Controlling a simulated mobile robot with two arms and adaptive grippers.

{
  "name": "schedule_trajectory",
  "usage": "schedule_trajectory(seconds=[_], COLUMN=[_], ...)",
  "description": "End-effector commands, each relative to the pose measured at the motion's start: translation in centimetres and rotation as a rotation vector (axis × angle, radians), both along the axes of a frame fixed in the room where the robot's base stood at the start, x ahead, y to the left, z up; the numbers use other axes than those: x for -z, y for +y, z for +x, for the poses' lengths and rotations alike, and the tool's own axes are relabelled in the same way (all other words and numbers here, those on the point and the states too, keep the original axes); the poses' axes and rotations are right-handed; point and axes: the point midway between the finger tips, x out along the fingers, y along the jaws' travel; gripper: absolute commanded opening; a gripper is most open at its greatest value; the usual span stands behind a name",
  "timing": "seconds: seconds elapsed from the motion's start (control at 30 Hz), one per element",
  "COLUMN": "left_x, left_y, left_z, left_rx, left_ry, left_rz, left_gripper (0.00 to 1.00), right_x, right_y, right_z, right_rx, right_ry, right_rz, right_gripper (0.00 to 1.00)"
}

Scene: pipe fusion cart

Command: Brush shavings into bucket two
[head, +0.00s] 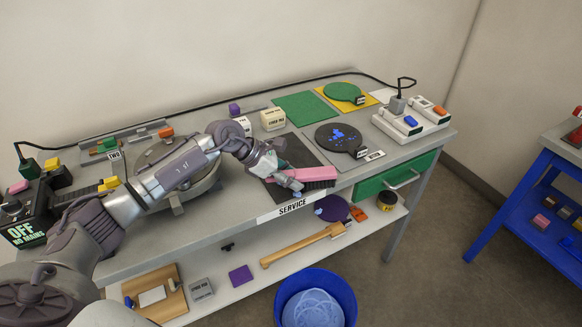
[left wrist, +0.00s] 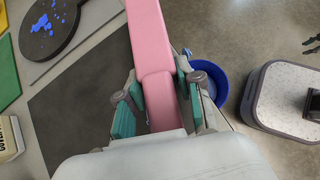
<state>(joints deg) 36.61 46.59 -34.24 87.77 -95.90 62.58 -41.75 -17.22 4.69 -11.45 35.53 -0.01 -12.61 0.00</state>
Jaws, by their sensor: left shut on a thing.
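My left gripper (head: 283,180) is shut on a pink brush (head: 312,173), above the dark mat at the cart's front edge. In the left wrist view the pink brush (left wrist: 153,55) runs from between the fingers (left wrist: 160,98) toward the top. Blue shavings (head: 338,134) lie on a round black plate (head: 325,143) behind and to the right of the brush, apart from it. A blue bucket (head: 284,304) stands on the floor in front of the cart, with pale blue curls or lining inside. No number on it is readable. My right gripper is not recognisable.
A green mat (head: 302,106) and a green disc (head: 343,91) lie at the back. A white switch unit (head: 412,122) stands at the right. A green drawer (head: 398,181) is below it. A wooden-handled tool (head: 305,244) lies on the lower shelf. A blue rack (head: 535,185) stands far right.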

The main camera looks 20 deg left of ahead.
Motion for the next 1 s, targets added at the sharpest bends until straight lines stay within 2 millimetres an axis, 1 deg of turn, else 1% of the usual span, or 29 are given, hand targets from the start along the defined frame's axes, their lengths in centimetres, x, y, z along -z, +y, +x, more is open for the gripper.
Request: schedule_trajectory(seconds=[0.03,0.47,1.0], left_x=[-0.3,-0.3,-3.9], left_y=[-0.2,-1.8,-1.3], left_z=[-0.4,-2.9,-2.0], left_rx=[0.001,0.001,0.0], left_ry=[0.001,0.001,-0.002], left_rz=[0.0,0.0,0.0], left_gripper=[0.01,0.01,0.01], right_x=[-0.6,-2.9,-4.3], right_y=[0.0,0.0,0.1], right_z=[0.0,0.0,0.0], right_rx=[0.0,0.001,0.001], right_ry=[0.0,0.0,0.0], right_rz=[0.0,0.0,0.001], right_gripper=[0.4,0.4,0.4])
